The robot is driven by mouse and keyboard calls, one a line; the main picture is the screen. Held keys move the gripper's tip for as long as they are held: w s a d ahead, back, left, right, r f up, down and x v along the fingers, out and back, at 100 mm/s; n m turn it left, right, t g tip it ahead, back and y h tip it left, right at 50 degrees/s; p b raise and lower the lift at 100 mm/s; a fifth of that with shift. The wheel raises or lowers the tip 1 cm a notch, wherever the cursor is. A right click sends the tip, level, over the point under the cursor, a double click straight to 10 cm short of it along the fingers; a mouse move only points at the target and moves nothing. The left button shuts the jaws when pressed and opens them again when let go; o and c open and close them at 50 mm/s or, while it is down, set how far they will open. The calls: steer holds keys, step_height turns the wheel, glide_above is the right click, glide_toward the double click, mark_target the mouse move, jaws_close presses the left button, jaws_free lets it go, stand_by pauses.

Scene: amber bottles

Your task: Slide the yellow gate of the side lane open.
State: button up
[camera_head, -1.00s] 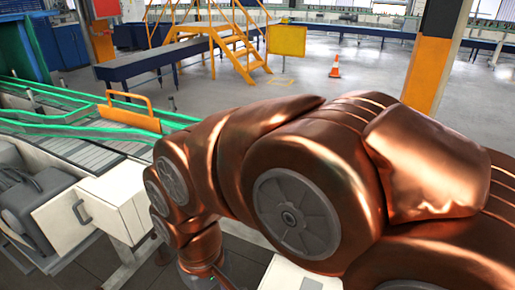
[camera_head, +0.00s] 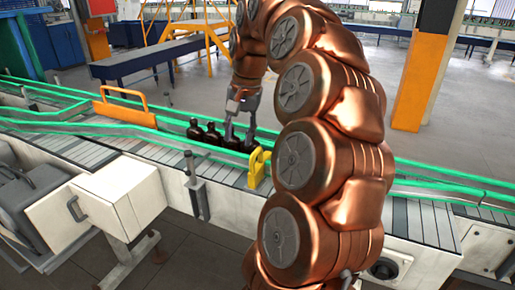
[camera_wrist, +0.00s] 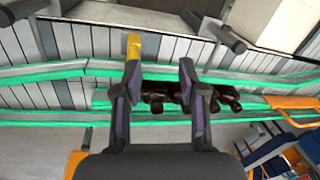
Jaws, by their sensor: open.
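The yellow gate (camera_head: 257,170) is a small bright yellow plate with a raised grip, at the near side of the conveyor. In the wrist view a yellow piece (camera_wrist: 134,46), which looks like this gate, shows just beyond the tip of the left finger. My gripper (camera_head: 240,138) points down over the conveyor with its fingers apart, behind and left of the gate. In the wrist view my gripper (camera_wrist: 160,74) is open. I cannot tell whether a finger touches the gate. Dark bottles (camera_head: 195,129) stand in a row beside the fingers, and some show between and right of them (camera_wrist: 155,96).
An orange panel with a handle (camera_head: 125,112) stands across the conveyor at left. Green guide rails (camera_head: 60,122) run along the belt. A white box with a handle (camera_head: 105,200) stands in front at left. Bare slats (camera_head: 75,148) lie left of the bottles.

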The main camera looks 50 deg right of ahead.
mark_target(257, 150)
steer(key=s+d+m, duration=0.2)
steer(key=d+m, duration=0.1)
steer(key=d, duration=0.4)
steer(key=shift+w+a+f+p, duration=0.1)
steer(key=shift+w+f+p, duration=0.25)
steer(key=shift+f, duration=0.8)
steer(key=shift+w+f+p, duration=0.2)
steer(key=shift+f+p, duration=0.15)
steer(key=shift+f, duration=0.85)
steer(key=shift+w+a+f+p, duration=0.1)
steer(key=shift+w+f+p, duration=0.25)
steer(key=shift+f, duration=0.8)
steer(key=shift+c, duration=0.3)
jaws_close()
